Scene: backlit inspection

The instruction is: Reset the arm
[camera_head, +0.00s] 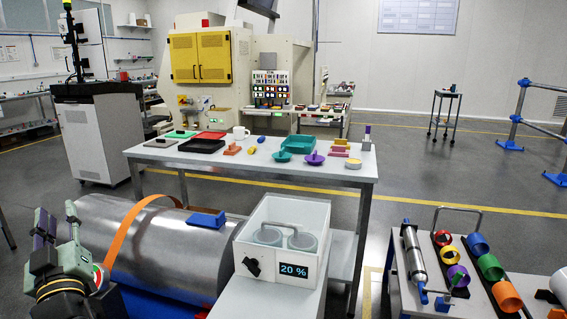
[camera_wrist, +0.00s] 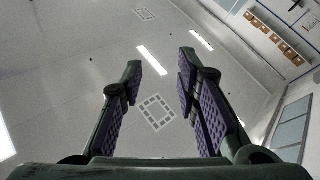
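My gripper (camera_head: 58,222) is at the lower left of the head view, beside the large grey metal cylinder (camera_head: 150,240), with its fingers pointing up. In the wrist view, my gripper (camera_wrist: 160,68) has its two purple-padded fingers spread apart with a wide gap. Nothing is held between them. Behind the fingers the wrist view shows only the ceiling, its lights and part of a wall.
An orange band (camera_head: 128,225) crosses the cylinder. A white box (camera_head: 285,240) reading "20 %" stands right of it. The table (camera_head: 240,170) behind holds trays and coloured parts. A bench (camera_head: 410,270) with coloured rings is at right. Floor shows between the tables.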

